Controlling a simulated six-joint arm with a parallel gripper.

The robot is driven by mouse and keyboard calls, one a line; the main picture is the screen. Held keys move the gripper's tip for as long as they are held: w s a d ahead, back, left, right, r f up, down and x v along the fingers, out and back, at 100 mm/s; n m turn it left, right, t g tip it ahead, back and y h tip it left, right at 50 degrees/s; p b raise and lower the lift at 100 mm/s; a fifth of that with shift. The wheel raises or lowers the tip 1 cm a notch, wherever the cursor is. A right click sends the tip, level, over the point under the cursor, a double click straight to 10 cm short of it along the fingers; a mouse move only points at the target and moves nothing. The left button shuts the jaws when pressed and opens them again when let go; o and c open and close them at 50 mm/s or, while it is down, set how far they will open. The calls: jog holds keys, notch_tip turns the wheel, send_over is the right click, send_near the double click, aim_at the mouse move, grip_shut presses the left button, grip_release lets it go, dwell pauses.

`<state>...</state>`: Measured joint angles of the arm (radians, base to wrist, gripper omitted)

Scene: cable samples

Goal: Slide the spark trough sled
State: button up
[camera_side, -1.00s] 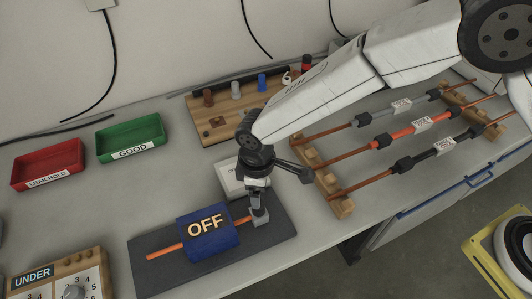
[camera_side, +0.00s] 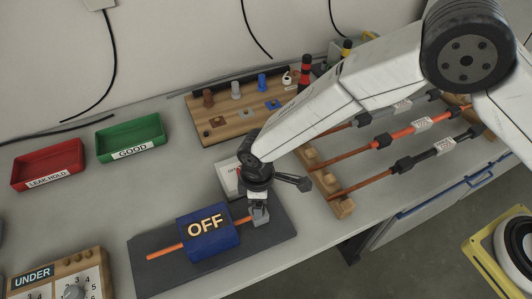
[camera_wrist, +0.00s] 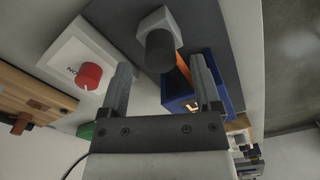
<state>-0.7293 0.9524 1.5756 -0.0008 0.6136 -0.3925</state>
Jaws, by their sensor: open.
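The sled is a blue block marked OFF (camera_side: 208,228) on an orange rod (camera_side: 165,252) over a dark grey base plate (camera_side: 150,276). A small light grey block (camera_side: 259,217) stands at the rod's right end. My gripper (camera_side: 258,204) points down just above this block and partly hides it. In the wrist view my gripper (camera_wrist: 162,75) is open, with a dark round knob (camera_wrist: 160,50) on a pale block (camera_wrist: 158,22) between and beyond its fingers. The blue block (camera_wrist: 178,97) is beside the right finger there. I cannot tell whether the fingers touch anything.
A white box with a red button (camera_wrist: 91,76) is close behind my gripper. A wooden rack with several cables (camera_side: 345,208) is at right. A green tray (camera_side: 130,138), a red tray (camera_side: 47,165) and a wooden board (camera_side: 215,135) are behind. A dial panel (camera_side: 75,272) is front left.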

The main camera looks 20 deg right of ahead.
jog(key=shift+f, duration=1.5)
grip_shut()
dwell(0.4)
